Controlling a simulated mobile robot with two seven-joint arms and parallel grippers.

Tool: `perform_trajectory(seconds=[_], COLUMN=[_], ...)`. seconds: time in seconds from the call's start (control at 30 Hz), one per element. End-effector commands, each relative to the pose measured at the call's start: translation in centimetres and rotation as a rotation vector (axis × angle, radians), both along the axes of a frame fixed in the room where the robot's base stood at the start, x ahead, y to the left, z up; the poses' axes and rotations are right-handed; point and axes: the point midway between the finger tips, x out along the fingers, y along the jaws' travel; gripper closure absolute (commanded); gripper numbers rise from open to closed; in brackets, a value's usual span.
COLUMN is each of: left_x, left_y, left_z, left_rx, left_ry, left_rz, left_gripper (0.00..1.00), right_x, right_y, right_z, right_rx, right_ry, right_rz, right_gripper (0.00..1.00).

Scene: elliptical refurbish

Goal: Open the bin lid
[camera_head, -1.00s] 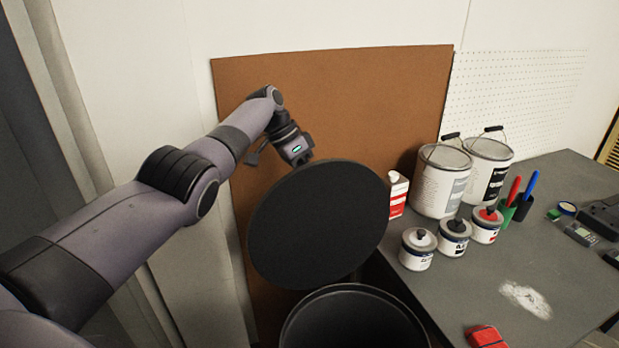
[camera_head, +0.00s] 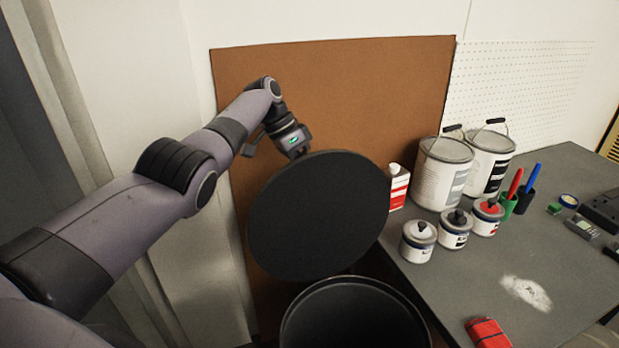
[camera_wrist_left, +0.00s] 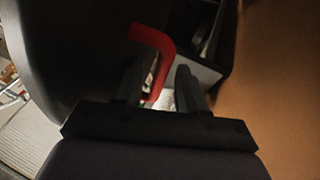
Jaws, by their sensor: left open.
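The bin (camera_head: 350,315) is a dark round container at the bottom middle of the head view, with its mouth visible. Its round black lid (camera_head: 320,215) stands steeply tilted up above the rear of the bin. My left gripper (camera_head: 297,154) is at the lid's upper edge, its fingertips partly hidden behind the lid. In the left wrist view the left gripper (camera_wrist_left: 160,82) is open, with a curved red handle (camera_wrist_left: 155,45) at the gap between its fingers. The dark lid fills the left side there. I cannot tell whether the fingers touch the handle. My right gripper is not in view.
A grey workbench (camera_head: 455,290) stands right of the bin. It holds large paint cans (camera_head: 443,175), several small cans (camera_head: 418,242), a red-and-white bottle (camera_head: 398,188), markers and a red item (camera_head: 487,332). A brown board (camera_head: 340,100) leans on the wall behind the lid.

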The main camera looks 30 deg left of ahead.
Motion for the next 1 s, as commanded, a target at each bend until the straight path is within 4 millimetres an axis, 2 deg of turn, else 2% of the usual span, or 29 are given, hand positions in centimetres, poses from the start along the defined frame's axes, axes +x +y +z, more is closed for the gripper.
perform_trajectory(seconds=[0.2, 0.33, 0.53, 1.0], left_x=[-0.4, -0.6, -0.7, -0.5], left_y=[1.8, 2.4, 2.7, 2.3], left_z=[3.3, 4.5, 5.0, 4.7], left_rx=[0.002, 0.001, 0.002, 0.003], left_ry=[-0.001, 0.001, 0.003, 0.005], left_rz=[0.001, -0.001, -0.003, 0.000], left_gripper=[0.60, 0.60, 0.60, 0.60], right_x=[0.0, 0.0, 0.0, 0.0], right_y=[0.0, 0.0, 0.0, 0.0], right_z=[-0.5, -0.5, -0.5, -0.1], right_rx=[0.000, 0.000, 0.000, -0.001], right_ry=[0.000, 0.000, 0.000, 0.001], right_rz=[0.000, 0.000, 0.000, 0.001], right_gripper=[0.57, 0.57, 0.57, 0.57])
